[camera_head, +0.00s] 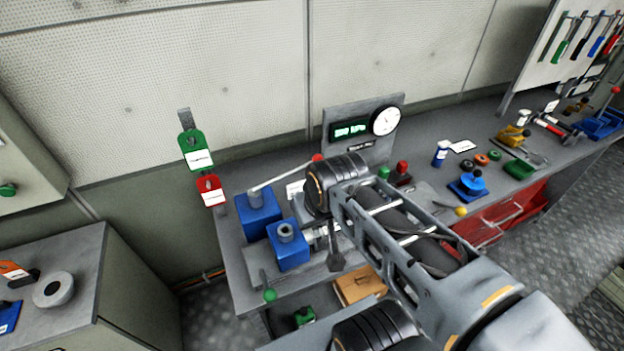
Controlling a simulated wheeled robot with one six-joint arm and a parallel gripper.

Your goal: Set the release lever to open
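A blue hydraulic unit (259,216) with a second blue block (289,250) stands at the left end of the grey workbench (240,284). A long pale lever with a red knob (318,157) rises to the right from the rear block. A short lever with a green knob (270,295) hangs at the bench's front left edge. The frame does not show which one is the release lever. My gripper (335,252) points down just right of the front block, apart from the green knob. Its fingers are dark and small, so their opening is unclear. My wrist hides part of the bench.
A panel with a green display and dial (385,120) stands behind. Green and red buttons (402,172) are right of my wrist. Green and red tags (196,150) hang at left. Tools and a blue can (441,153) lie at right. A cabinet (110,265) stands left.

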